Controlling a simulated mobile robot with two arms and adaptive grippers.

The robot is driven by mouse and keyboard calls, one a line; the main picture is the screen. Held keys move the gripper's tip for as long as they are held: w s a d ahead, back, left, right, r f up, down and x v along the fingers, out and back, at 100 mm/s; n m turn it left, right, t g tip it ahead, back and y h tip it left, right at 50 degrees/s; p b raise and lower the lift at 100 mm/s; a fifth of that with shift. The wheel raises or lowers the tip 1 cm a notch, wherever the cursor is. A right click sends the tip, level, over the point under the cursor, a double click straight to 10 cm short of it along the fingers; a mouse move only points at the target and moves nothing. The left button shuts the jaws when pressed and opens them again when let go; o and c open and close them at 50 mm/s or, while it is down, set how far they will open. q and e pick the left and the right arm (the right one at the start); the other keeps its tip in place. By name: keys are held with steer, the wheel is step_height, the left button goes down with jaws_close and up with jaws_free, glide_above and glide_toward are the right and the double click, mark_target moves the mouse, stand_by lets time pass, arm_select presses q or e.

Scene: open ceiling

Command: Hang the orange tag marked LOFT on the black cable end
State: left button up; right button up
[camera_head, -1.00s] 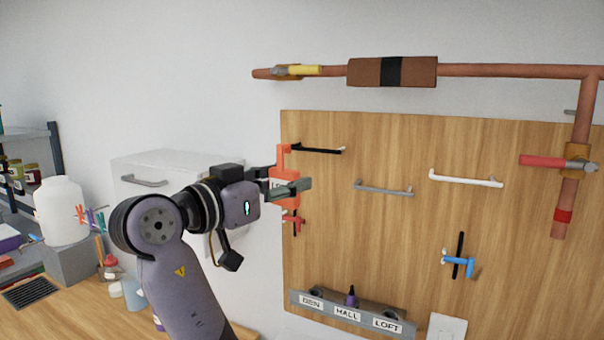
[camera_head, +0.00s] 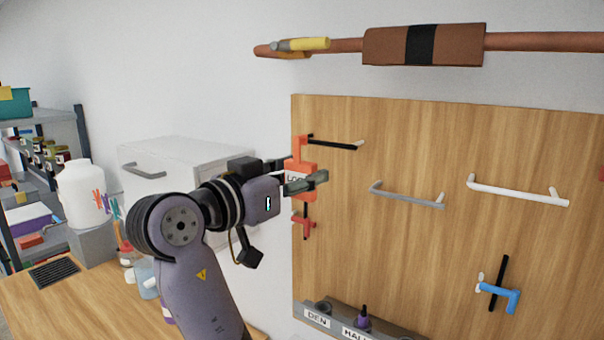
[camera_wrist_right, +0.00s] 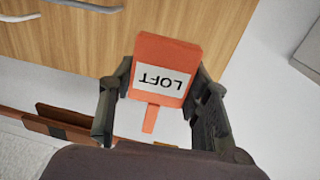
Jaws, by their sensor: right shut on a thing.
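The orange tag (camera_head: 301,187), marked LOFT, is held upright by my right gripper (camera_head: 305,175) in front of the board's left edge. In the right wrist view the tag (camera_wrist_right: 165,52) sits between the two fingers of the gripper (camera_wrist_right: 165,82), its lettering upside down. The black cable end (camera_head: 336,143) is a thin black bar high on the board's left side. The tag's upper hook overlaps the bar's left end in the head view; I cannot tell whether they touch. My left gripper is not in view.
A grey bar (camera_head: 408,196) and a white bar (camera_head: 518,190) are fixed further right on the wooden board (camera_head: 400,250). A red valve (camera_head: 304,222) sits just below the tag. A brown-wrapped pipe (camera_head: 500,43) runs above. A white cabinet (camera_head: 160,160) stands left, behind my arm.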

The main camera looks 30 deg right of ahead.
steer(key=shift+f+b, duration=0.15)
steer(key=shift+b, duration=0.2)
steer(key=shift+w+d, duration=0.15)
steer(key=shift+d, duration=0.25)
steer(key=shift+x, duration=1.35)
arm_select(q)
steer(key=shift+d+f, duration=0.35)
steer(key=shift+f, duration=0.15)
arm_select(e)
steer(key=shift+w+x, duration=0.15)
steer(key=shift+x, duration=1.05)
steer(key=shift+w+x, duration=0.1)
steer(key=shift+x, duration=1.05)
arm_select(q)
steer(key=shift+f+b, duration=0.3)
steer(key=shift+b, duration=0.1)
arm_select(e)
steer(key=shift+a, duration=0.1)
arm_select(q)
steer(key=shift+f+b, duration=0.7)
steer(key=shift+b, duration=0.05)
arm_select(e)
steer(key=shift+f, duration=0.7)
